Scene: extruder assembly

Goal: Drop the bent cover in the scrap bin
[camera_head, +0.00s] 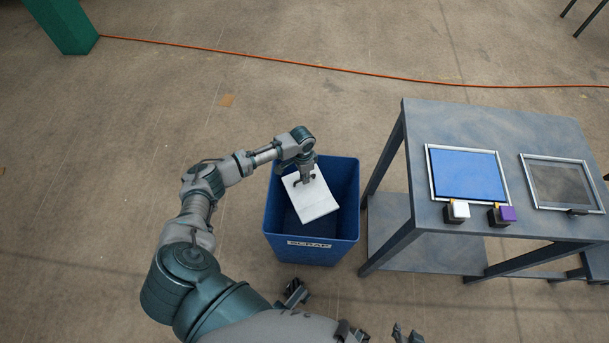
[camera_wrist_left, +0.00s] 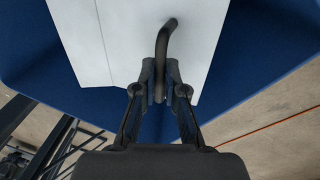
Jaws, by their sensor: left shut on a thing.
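The bent cover (camera_head: 318,204) is a white panel with a dark curved handle (camera_wrist_left: 163,38). My left gripper (camera_head: 305,179) is shut on that handle, and the cover hangs tilted below it. In the left wrist view the fingertips (camera_wrist_left: 160,92) close around the handle. The blue scrap bin (camera_head: 291,250) stands on the floor, labelled SCRAP, with its open top facing up. The cover is over the bin's opening; how deep it reaches is hard to judge. My right gripper seems partly visible at the bottom edge of the head view; its jaws are unclear.
A grey table (camera_head: 470,125) stands right of the bin, with a blue panel in a frame (camera_head: 467,175), an empty-looking frame (camera_head: 562,183), and white (camera_head: 457,210) and purple (camera_head: 502,214) blocks. An orange cable (camera_head: 330,68) crosses the floor behind. Floor left of the bin is clear.

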